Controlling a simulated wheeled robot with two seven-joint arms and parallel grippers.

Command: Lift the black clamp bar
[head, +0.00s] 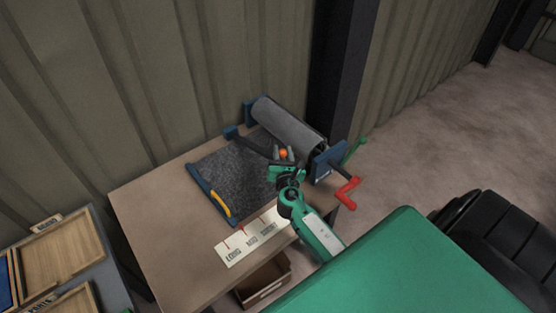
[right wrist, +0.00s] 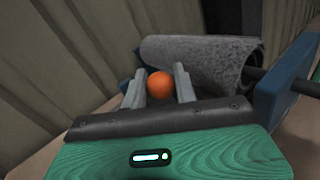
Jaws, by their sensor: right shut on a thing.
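The black clamp bar (head: 254,146) runs across the dark sheet just in front of the grey roll, its left end near a blue bracket. Its right part is hidden behind my right gripper. My right gripper (head: 283,156) is shut on an orange ball knob (right wrist: 160,85), which sits between its two grey fingers in the right wrist view. The knob appears to belong to the bar, but the joint between them is hidden. I cannot tell whether the bar is clear of the sheet. My left gripper is not in view.
The grey roll (head: 290,124) sits between blue end plates, with a red crank (head: 347,191) and green lever (head: 356,148) on the right. A yellow-handled tool (head: 220,203) lies on the blue edge strip. A labelled white card (head: 245,240) lies at the table's front. Wooden trays stand lower left.

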